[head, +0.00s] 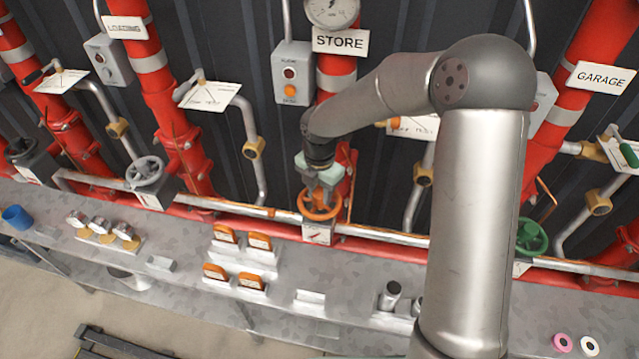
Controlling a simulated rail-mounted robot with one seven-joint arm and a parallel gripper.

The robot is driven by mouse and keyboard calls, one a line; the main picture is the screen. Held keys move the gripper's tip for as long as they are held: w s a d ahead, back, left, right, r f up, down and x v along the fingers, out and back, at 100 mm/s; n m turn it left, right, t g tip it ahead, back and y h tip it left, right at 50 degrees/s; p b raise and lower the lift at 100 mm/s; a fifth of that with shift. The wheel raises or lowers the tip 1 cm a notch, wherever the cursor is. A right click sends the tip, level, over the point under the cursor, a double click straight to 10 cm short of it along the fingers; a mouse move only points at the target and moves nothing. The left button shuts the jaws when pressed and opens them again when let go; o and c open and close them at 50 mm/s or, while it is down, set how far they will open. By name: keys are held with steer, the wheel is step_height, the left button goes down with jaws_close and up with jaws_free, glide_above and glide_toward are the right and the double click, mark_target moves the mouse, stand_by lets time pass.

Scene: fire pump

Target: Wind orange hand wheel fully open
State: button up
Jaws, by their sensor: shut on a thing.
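The orange hand wheel (320,203) sits on a red pipe under the STORE sign in the head view, just above a small white dial plate (316,234). My gripper (321,185) is directly above the wheel, pointing down, and is shut on it. The fingertips and the hub of the wheel are partly hidden by the gripper body. The pointer on the dial is too small to read.
A grey hand wheel (146,173) stands to the left and a green hand wheel (531,236) to the right. The grey bench (180,262) in front carries orange-faced blocks (259,241), several gauges and a blue cup (17,217). Red pipes rise behind.

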stand_by(0.3)
steer(key=shift+s+r+n+p, duration=0.1)
steer(key=shift+r+n+p, duration=0.05)
steer(key=shift+n+p, duration=0.65)
steer(key=shift+f+n+b, duration=0.25)
steer(key=shift+n+b, duration=0.15)
steer(key=shift+n, duration=0.7)
steer(key=n, duration=0.4)
steer(key=shift+n, duration=0.3)
